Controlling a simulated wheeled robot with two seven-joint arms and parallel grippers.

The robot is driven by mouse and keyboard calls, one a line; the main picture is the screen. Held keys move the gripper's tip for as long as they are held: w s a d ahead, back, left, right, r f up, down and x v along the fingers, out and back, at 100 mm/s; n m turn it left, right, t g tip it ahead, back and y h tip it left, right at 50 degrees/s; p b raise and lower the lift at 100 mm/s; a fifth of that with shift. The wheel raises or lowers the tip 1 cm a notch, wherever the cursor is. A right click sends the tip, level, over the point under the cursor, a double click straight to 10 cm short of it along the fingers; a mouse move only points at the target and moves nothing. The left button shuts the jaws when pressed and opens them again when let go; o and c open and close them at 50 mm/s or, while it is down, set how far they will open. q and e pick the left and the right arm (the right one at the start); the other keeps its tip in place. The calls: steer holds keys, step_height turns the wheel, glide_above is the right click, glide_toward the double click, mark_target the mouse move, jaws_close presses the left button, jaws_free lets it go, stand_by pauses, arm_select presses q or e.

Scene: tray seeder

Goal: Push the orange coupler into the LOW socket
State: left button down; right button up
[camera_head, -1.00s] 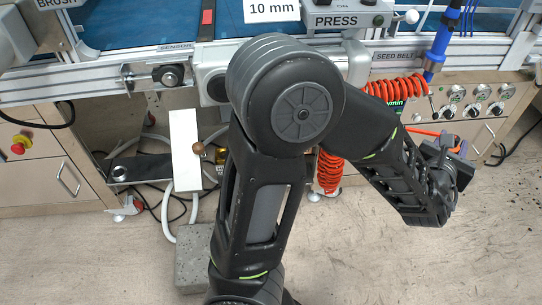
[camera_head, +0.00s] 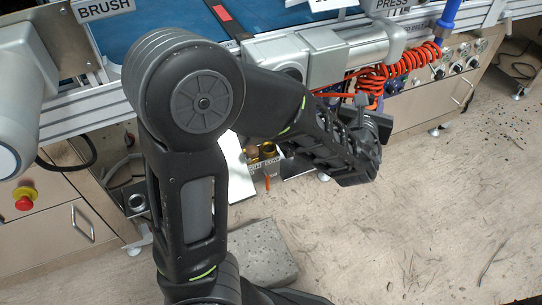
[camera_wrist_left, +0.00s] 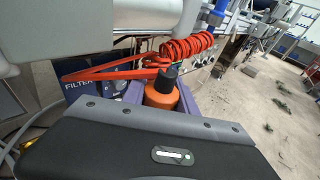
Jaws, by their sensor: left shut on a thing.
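The orange coupler (camera_wrist_left: 161,95) with its dark top is between the purple fingers of my left gripper (camera_wrist_left: 162,100) in the left wrist view. An orange hose runs from near its top. In the head view my left gripper (camera_head: 376,122) is at the right end of my arm, in front of the bench. The coupler is not clearly visible there. Brass fittings (camera_head: 267,151) with small labels show just left of my forearm, partly hidden by it. The labels are too small to read, so I cannot tell which is LOW. My right gripper is not in view.
The coiled orange hose (camera_head: 409,59) hangs at the bench front, above and right of the gripper. A blue FILTER box (camera_wrist_left: 88,88) stands left of the coupler. A grey block (camera_head: 262,252) lies on the floor. The floor at right is open.

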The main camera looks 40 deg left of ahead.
arm_select(q)
steer(key=s+a+f+n+g+y, duration=0.2)
steer(key=a+f, duration=0.4)
steer(key=f, duration=0.3)
steer(key=s+a+f+n+g+y, duration=0.2)
steer(key=a+f+n+g+y, duration=0.1)
steer(key=a+f, duration=0.4)
steer(key=s+a+f+n+g+y+p, duration=0.1)
steer(key=s+a+f+n+g+y, duration=0.2)
steer(key=a+f, duration=0.3)
step_height(320, 180, down, 6)
steer(key=shift+a+r+n+y, duration=0.1)
steer(key=shift+a+n+y, duration=0.25)
steer(key=shift+n+y, duration=0.3)
steer(key=shift+a, duration=0.1)
